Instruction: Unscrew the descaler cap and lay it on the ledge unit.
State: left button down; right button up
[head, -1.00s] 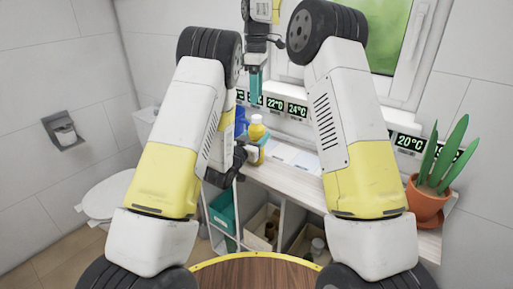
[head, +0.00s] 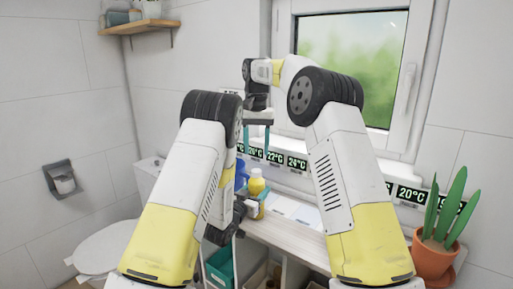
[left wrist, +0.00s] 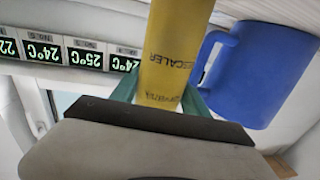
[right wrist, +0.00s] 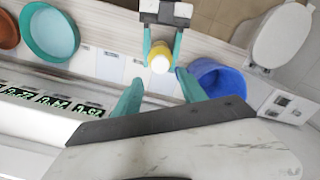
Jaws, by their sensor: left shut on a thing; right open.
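The yellow descaler bottle (head: 257,186) stands near the blue mug; its label shows in the left wrist view (left wrist: 176,50). Its cap (right wrist: 160,64) looks whitish on top in the right wrist view and is on the bottle. My left gripper (head: 250,207) is shut around the bottle's body, with teal fingers on either side. My right gripper (head: 255,148) is open and empty above the bottle, fingers pointing down; the cap is beyond its fingertips (right wrist: 158,85), not between them. The ledge unit (head: 280,240) has a light wooden top, partly hidden by my arms.
The blue mug (right wrist: 215,78) is close beside the bottle. A teal bowl (right wrist: 50,55) and potted plant (head: 433,255) stand along the unit. Temperature displays (head: 297,162) line the wall behind. Flat pale cards lie on the top between bottle and bowl, otherwise clear there.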

aim_at(257, 170)
jog(key=m, duration=0.6)
jog(key=shift+m, duration=0.3)
jog(key=m, duration=0.3)
jog(key=shift+m, duration=0.4)
jog(key=m, duration=0.4)
jog(key=shift+f, duration=4)
jog(key=shift+c, duration=0.4)
